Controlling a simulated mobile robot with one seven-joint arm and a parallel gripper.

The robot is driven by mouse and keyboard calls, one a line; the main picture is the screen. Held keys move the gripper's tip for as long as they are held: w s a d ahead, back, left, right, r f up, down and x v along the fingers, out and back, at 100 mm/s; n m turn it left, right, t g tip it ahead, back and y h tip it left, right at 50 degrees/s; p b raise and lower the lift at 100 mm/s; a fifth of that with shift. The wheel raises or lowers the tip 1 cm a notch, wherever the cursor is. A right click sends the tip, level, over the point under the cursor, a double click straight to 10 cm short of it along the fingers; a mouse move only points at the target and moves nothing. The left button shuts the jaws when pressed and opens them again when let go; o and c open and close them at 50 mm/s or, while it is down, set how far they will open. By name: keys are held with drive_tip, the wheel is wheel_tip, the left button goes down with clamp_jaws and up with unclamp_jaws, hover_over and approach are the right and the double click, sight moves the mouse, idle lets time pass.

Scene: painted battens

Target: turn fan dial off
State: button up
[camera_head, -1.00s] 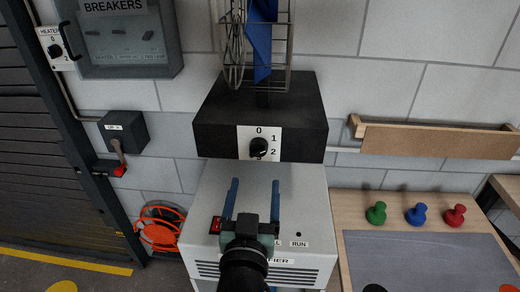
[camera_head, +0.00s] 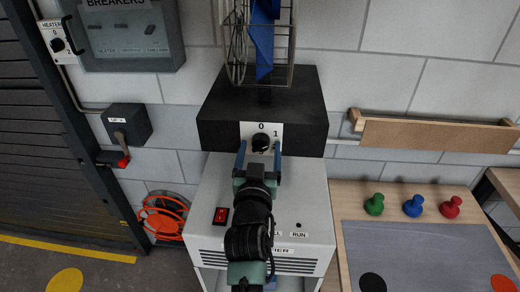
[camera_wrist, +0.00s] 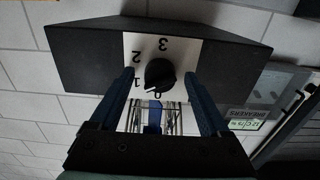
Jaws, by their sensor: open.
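The fan dial (camera_head: 261,142) is a round black knob on a white plate (camera_head: 247,130) numbered from 0, on the front of the black fan base (camera_head: 305,110). In the wrist view the dial (camera_wrist: 160,74) appears upside down, with 0 below it and 1, 2 and 3 around it. A pale mark on the knob seems to lie towards 0 and 1; its exact setting is hard to read. My gripper (camera_head: 259,148) is open, its blue fingers on either side of the dial. In the wrist view gaps show between the fingers (camera_wrist: 159,78) and the knob.
The fan's wire cage (camera_head: 236,50) with blue cloth-like strips (camera_head: 263,45) rises above the base. A grey cabinet (camera_head: 310,210) with a red switch (camera_head: 220,215) stands below. Green (camera_head: 374,204), blue (camera_head: 414,205) and red (camera_head: 450,207) pegs stand at the right.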

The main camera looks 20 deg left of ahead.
drive_tip(key=shift+c, duration=0.2)
clamp_jaws()
drive_tip(key=shift+n, duration=0.4)
drive_tip(key=n, duration=0.5)
drive_tip(key=shift+n+p, duration=0.3)
drive_tip(key=n+p, duration=0.1)
drive_tip(key=n, duration=0.4)
drive_tip(key=shift+d, duration=0.1)
drive_tip(key=shift+n+p, duration=0.3)
drive_tip(key=shift+n, duration=0.1)
drive_tip(key=shift+o, duration=0.2)
unclamp_jaws()
